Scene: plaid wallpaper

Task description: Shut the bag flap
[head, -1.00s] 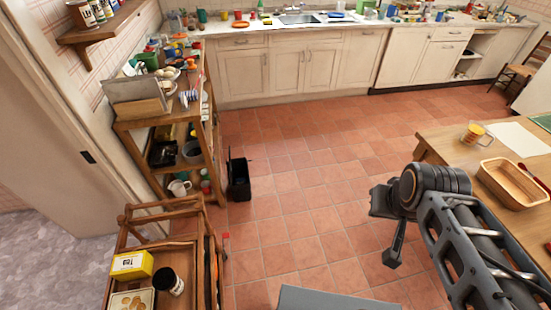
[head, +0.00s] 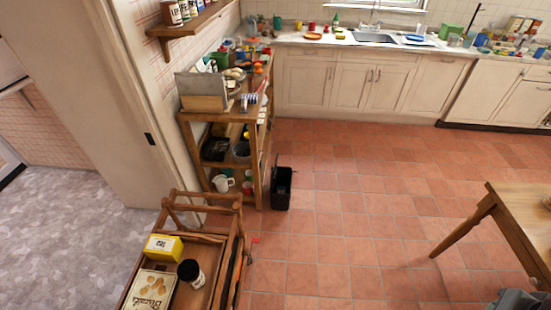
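No thing in view is clearly a bag with a flap. A small black upright container (head: 282,188) stands on the tiled floor beside the wooden shelf unit. Its top looks open, with a thin dark piece rising at its back left; I cannot tell whether it is a bag or a bin. My gripper is not in view. Only a dark part of my arm shows in the bottom right corner, well apart from the container.
A wooden trolley (head: 238,238) with a yellow box (head: 163,247), a dark jar (head: 191,272) and a biscuit box (head: 151,290) stands at the lower left. The shelf unit (head: 188,116) is behind it. A wooden table (head: 520,212) is at the right. Open tiled floor (head: 350,205) lies between.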

